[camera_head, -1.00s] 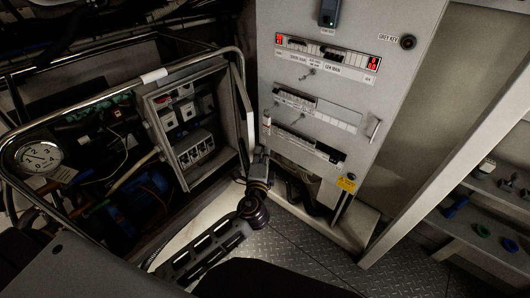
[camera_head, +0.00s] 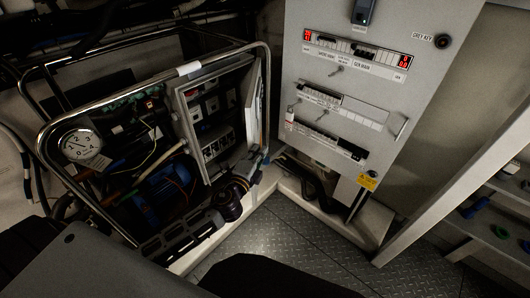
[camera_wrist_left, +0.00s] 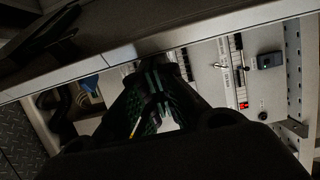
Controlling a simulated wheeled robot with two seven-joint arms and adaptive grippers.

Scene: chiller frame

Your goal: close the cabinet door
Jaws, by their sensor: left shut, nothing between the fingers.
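The small grey cabinet (camera_head: 180,105) stands inside the tubular frame at the left in the head view, with switches and breakers showing inside. Its door (camera_head: 253,105) stands open at the cabinet's right side, seen nearly edge-on. My left gripper (camera_head: 258,167) is by the door's lower end, at the end of my dark arm; I cannot tell whether it touches the door. In the left wrist view the gripper's fingers (camera_wrist_left: 152,95) are shut and empty, close below a long grey edge. My right gripper is not in view.
A large grey switch panel (camera_head: 330,92) stands to the right of the door. The metal tube frame (camera_head: 110,88) surrounds the cabinet and a round gauge (camera_head: 81,145). A shelf with small parts (camera_head: 490,225) is at the far right. Bare chequered floor (camera_head: 270,235) lies in front.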

